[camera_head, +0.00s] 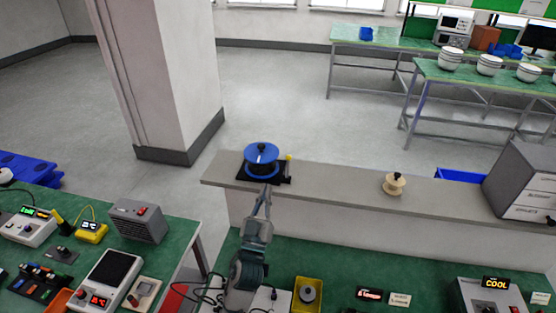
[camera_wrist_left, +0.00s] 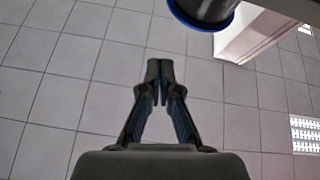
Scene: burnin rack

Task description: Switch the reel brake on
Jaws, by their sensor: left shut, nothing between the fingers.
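A blue reel (camera_head: 261,155) with a black centre knob sits on a black base (camera_head: 243,174) at the left part of the grey ledge. A small yellow piece (camera_head: 289,158) stands at the base's right edge; I cannot tell whether it is the brake or how it is set. My left gripper (camera_head: 266,190) is shut and empty, just in front of the base, and hides part of it. In the left wrist view my left gripper (camera_wrist_left: 160,80) has its tips together, with the blue-rimmed reel (camera_wrist_left: 208,12) at the top, apart from them. My right gripper is not in view.
A cream spool (camera_head: 394,184) stands on the ledge (camera_head: 340,182) to the right, near a grey drawer cabinet (camera_head: 525,180). A yellow bin (camera_head: 308,294) and small devices lie on the green bench below. A pillar (camera_head: 165,75) stands behind left. The ledge between reel and spool is clear.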

